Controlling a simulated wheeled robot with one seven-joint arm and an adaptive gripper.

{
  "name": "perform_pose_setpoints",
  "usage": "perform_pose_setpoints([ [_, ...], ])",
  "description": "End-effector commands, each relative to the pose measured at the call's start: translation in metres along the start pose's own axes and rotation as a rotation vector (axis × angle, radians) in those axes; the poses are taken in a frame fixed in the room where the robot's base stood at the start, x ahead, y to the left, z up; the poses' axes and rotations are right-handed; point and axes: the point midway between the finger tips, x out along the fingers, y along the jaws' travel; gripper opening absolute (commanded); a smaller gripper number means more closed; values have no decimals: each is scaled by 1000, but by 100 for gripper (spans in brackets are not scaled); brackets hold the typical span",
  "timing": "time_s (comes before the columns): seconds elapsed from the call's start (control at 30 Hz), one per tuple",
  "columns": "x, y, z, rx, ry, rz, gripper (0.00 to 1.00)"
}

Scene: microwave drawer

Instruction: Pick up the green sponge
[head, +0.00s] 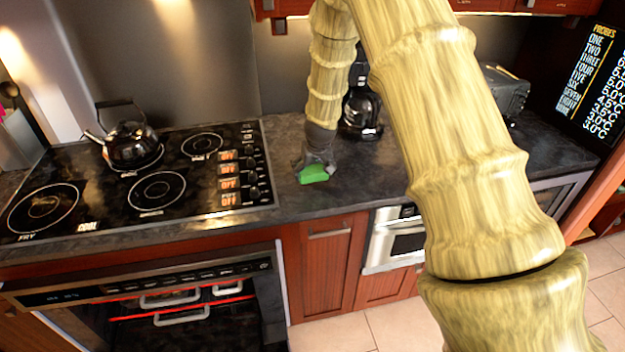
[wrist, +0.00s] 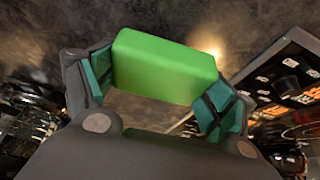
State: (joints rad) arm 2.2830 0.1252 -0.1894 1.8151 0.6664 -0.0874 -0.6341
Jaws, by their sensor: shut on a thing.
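The green sponge (head: 313,174) is a small bright green block at the dark countertop, right of the stove's control strip. In the wrist view the sponge (wrist: 165,66) sits between the two teal-padded fingers of my gripper (wrist: 160,90). My gripper (head: 316,165) is shut on the sponge, with a finger at each end of it. I cannot tell whether the sponge touches the counter or is held a little above it.
A stove (head: 100,190) with a black kettle (head: 131,140) is to the left. A black coffee maker (head: 361,105) stands behind my gripper, and a dark toaster (head: 505,92) is to the right. Bare countertop (head: 375,180) lies right of the sponge.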

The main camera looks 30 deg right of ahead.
Motion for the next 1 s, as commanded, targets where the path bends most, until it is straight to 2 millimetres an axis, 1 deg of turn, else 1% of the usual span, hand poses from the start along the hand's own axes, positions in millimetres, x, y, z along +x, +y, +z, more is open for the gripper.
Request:
perform_pose_setpoints([
  [0.03, -1, -6, 10, -1, -1, -2, 72],
  [0.17, -12, -19, 32, -1, 0, -1, 72],
  [0.4, -36, -45, 75, -2, -1, -1, 72],
  [0.6, -53, -62, 104, -2, 0, -1, 72],
  [0.8, -63, -72, 120, -1, 0, -1, 72],
  [1.0, -67, -74, 125, 0, 0, 0, 72],
])
